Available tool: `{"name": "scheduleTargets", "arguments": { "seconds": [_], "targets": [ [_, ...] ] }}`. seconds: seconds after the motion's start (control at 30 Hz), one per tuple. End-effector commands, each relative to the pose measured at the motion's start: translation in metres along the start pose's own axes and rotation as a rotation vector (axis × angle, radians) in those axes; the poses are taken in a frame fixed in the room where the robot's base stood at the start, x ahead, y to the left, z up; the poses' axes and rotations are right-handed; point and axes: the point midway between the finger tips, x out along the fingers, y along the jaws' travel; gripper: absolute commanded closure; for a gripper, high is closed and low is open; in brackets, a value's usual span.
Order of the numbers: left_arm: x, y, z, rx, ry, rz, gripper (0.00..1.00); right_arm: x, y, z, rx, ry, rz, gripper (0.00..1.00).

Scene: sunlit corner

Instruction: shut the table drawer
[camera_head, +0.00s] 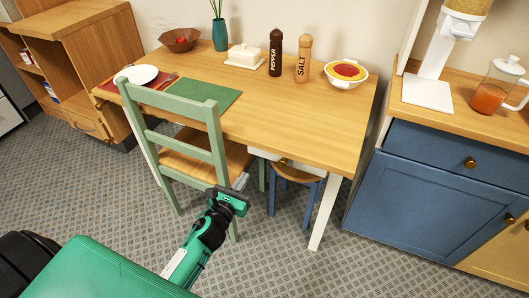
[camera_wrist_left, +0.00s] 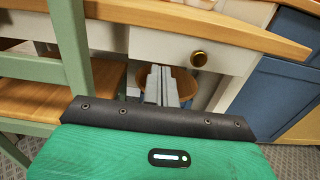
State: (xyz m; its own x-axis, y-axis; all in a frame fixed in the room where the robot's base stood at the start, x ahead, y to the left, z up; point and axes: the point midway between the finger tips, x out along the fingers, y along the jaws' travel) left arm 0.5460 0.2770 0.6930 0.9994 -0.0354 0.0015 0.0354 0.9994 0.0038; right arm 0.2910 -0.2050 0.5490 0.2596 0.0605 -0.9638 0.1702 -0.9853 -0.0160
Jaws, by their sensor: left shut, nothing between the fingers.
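The wooden table (camera_head: 270,110) has a white drawer front (camera_head: 300,167) under its front edge, with a small brass knob (camera_head: 283,161). In the left wrist view the drawer front (camera_wrist_left: 165,46) and its knob (camera_wrist_left: 199,59) show close ahead, under the tabletop edge. How far the drawer stands out is hard to tell, as the tabletop hides its inside. My left gripper (camera_head: 242,181) is shut and empty, in front of and below the drawer, by the chair's right side. Its fingers (camera_wrist_left: 162,74) point toward the drawer's lower edge, left of the knob. My right gripper is not in view.
A green chair (camera_head: 185,120) stands at the table, close left of my left gripper. A blue stool (camera_head: 296,178) is under the drawer. A blue cabinet (camera_head: 420,190) stands to the right. Dishes and the pepper and salt mills (camera_head: 303,60) are on the tabletop.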

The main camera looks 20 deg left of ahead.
Motion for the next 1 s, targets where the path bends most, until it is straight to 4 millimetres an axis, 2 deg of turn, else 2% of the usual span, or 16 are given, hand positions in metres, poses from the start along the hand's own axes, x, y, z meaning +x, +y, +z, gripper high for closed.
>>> {"name": "scheduleTargets", "arguments": {
  "seconds": [0.4, 0.6, 0.8, 1.0],
  "targets": [
    [0.072, 0.0, 0.002, -0.004, -0.002, 0.001, 1.0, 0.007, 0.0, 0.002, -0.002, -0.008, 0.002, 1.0],
    [0.101, 0.0, 0.001, -0.004, 0.0, 0.001, 1.0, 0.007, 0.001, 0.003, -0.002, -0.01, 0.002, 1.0],
    [0.118, 0.0, 0.0, -0.004, 0.001, 0.0, 1.0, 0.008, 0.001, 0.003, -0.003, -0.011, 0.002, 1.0],
    [0.122, 0.0, 0.0, -0.005, 0.002, 0.0, 1.0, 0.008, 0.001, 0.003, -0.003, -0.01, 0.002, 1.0]
  ]
}}
